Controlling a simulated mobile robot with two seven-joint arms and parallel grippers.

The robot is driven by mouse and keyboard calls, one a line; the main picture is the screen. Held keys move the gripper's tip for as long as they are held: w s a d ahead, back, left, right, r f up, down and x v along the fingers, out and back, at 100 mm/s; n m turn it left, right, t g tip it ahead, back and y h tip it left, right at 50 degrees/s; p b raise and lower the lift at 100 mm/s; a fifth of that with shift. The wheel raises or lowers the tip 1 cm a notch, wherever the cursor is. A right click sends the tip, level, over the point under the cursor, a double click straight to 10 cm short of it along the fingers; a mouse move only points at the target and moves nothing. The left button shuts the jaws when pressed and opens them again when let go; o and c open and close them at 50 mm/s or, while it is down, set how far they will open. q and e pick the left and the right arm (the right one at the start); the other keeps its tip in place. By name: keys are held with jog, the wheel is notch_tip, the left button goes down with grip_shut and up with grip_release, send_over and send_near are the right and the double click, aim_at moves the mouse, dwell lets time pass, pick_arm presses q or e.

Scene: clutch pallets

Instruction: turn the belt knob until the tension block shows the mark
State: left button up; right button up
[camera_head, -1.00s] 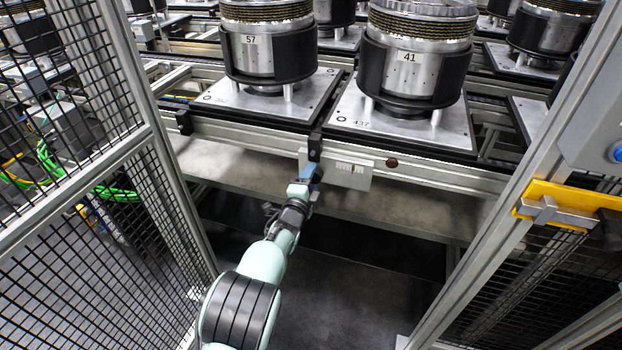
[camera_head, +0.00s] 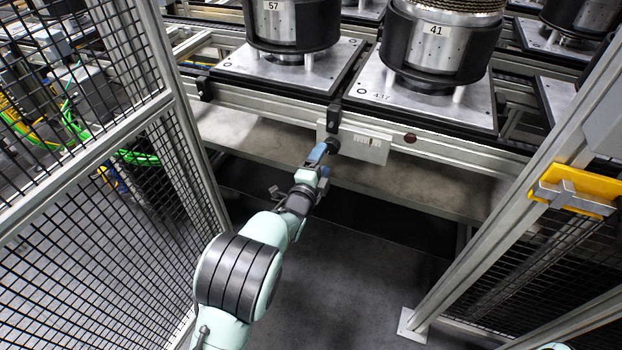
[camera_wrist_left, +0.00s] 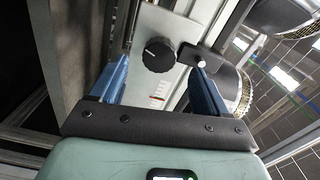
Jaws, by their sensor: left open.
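The belt knob is a round black knob (camera_wrist_left: 158,55) with a light pointer line, on a pale plate; in the head view it (camera_head: 332,146) shows just past my left fingertips. The tension block (camera_head: 362,147) is a light box on the conveyor's front rail with a small scale window and a red mark; the wrist view shows the scale (camera_wrist_left: 160,90) at a slant, too small to read. My left gripper (camera_head: 318,154) is open. In the wrist view its blue fingers (camera_wrist_left: 157,80) stand either side of the knob's line, short of it and apart from it. My right gripper is not in view.
Pallets with clutch drums, numbered 57 (camera_head: 273,27) and 41 (camera_head: 435,60), stand on the conveyor above the knob. A mesh fence (camera_head: 190,160) is close on the left. A post with a yellow latch (camera_head: 580,185) stands at right. The floor between is clear.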

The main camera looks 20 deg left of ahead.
pick_arm(q)
jog(key=s+p, duration=0.1)
jog(key=s, duration=0.7)
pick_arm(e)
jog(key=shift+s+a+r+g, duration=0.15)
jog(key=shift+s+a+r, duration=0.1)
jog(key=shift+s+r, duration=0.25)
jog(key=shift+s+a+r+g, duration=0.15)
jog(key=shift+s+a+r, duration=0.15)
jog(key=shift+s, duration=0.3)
pick_arm(q)
jog(key=shift+a, duration=0.1)
